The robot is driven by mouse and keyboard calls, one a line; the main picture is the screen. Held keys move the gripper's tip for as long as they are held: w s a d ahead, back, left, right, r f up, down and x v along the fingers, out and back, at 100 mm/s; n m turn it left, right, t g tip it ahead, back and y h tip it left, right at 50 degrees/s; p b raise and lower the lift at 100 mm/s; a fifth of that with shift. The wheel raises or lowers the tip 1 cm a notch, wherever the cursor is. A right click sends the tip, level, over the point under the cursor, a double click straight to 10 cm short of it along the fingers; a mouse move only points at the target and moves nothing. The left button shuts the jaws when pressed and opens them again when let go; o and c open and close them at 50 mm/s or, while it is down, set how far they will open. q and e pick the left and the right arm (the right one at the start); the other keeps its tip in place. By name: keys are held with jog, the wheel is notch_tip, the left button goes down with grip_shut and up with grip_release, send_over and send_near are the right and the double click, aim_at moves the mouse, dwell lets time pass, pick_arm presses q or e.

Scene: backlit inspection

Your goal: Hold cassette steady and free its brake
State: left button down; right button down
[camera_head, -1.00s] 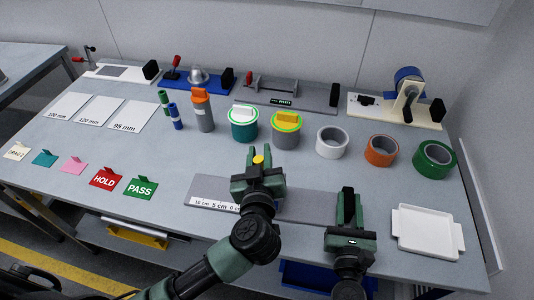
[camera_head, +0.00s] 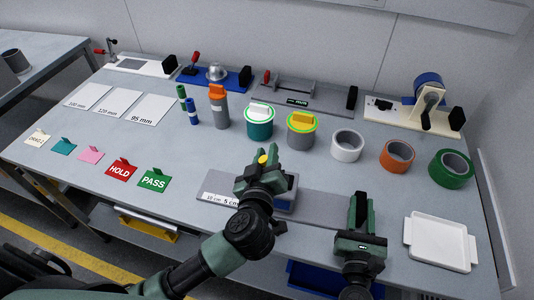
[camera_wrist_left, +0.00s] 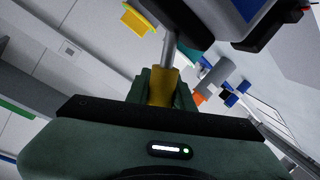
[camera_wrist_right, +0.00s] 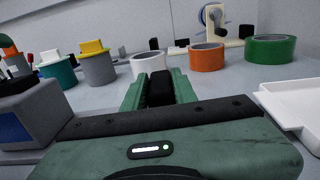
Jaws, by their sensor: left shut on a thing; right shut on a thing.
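The cassette is a grey block with a dark blue face, partly hidden behind my left gripper in the head view (camera_head: 284,204). It also shows at the left of the right wrist view (camera_wrist_right: 32,115). My left gripper (camera_head: 262,172) is shut on a yellow brake knob (camera_wrist_left: 161,86) on a grey rod, beside the cassette. The knob's top also shows in the head view (camera_head: 262,160). My right gripper (camera_head: 362,212) is shut on a black upright piece (camera_wrist_right: 160,88), right of and apart from the cassette's visible body. Whether that piece joins the cassette is hidden.
Teal (camera_head: 260,128) and grey (camera_head: 301,136) canisters and several tape rolls stand behind. A white tray (camera_head: 440,240) lies at right. The PASS tag (camera_head: 153,181) stands left.

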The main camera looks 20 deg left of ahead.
pick_arm(q)
jog(key=c, duration=1.2)
grip_release()
pick_arm(e)
jog(key=shift+s+f, duration=0.1)
jog(key=shift+f, duration=0.2)
pick_arm(q)
jog(key=shift+s, duration=0.1)
jog(key=v, duration=1.2)
pick_arm(e)
jog(key=c, duration=1.1)
grip_release()
jog(key=shift+o, duration=0.3)
jog(key=shift+r, duration=0.1)
